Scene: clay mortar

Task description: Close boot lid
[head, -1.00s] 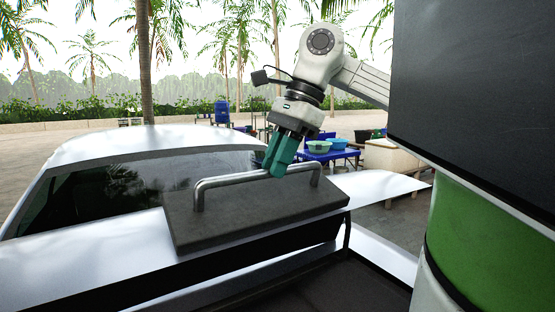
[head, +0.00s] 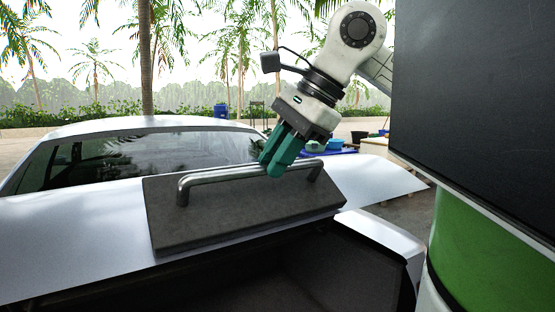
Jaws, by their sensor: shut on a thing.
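The white boot lid (head: 85,225) of a car stands raised in front of the rear window, in the head view. A dark grey block (head: 245,216) with a metal bar handle (head: 225,175) sits on the lid. My gripper (head: 274,168) has its green fingers shut on the handle, right of its middle. The fingers hide a short part of the bar. Below the lid the dark boot opening (head: 290,275) shows, so the lid is open.
The car's white rear body corner (head: 385,235) lies at the right of the opening. The car roof (head: 150,124) and rear window (head: 130,158) are behind the lid. A blue table (head: 335,152) with bowls stands beyond, partly hidden by my arm.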

